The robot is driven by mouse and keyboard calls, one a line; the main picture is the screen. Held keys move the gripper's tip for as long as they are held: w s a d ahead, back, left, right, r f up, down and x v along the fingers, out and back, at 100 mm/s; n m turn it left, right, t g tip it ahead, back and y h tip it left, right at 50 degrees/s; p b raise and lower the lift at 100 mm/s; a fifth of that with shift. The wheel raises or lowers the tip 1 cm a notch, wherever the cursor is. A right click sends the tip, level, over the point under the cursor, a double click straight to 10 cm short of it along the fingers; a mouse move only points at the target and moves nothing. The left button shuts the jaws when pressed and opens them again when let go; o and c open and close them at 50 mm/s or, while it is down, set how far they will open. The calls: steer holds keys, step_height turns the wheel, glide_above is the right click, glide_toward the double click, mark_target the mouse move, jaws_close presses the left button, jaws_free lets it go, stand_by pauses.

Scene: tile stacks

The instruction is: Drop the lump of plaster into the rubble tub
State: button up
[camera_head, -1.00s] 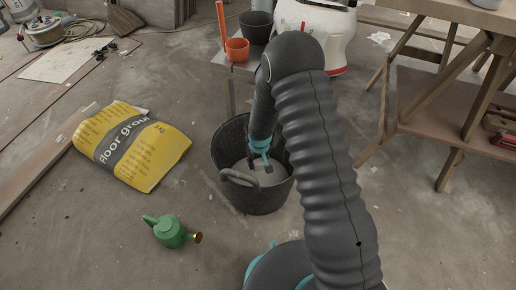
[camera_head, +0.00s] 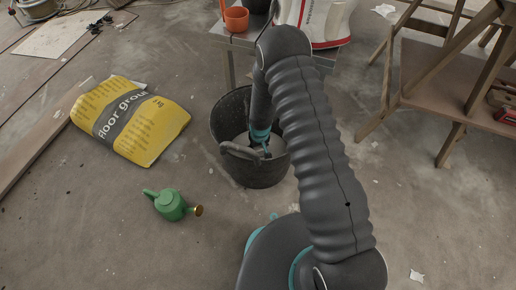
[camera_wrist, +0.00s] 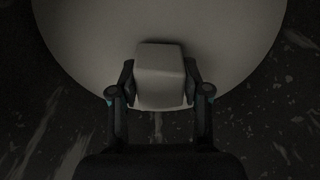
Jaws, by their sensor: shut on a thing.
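A black rubble tub (camera_head: 255,176) stands on the floor just left of my arm, with a pale round surface inside it. My gripper (camera_head: 264,150) reaches down into the tub, below its rim. In the wrist view my gripper (camera_wrist: 160,88) is shut on the lump of plaster (camera_wrist: 160,75), a pale blocky piece between the two fingers. Behind the lump is the pale round surface, with the dark speckled wall of the tub (camera_wrist: 270,125) around it. I cannot tell whether the lump touches that surface. The lump is hard to make out in the head view.
A yellow floor grout bag (camera_head: 150,130) and a green watering can (camera_head: 170,205) lie left of the tub. A low table (camera_head: 230,42) with an orange pot (camera_head: 236,19) stands behind it. A wooden workbench (camera_head: 470,90) is at right.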

steer(key=shift+f+b, duration=0.35)
steer(key=shift+b, duration=0.05)
steer(key=shift+f+b, duration=0.3)
steer(key=o, duration=1.3)
steer(key=shift+o, duration=0.2)
steer(key=shift+r, duration=0.1)
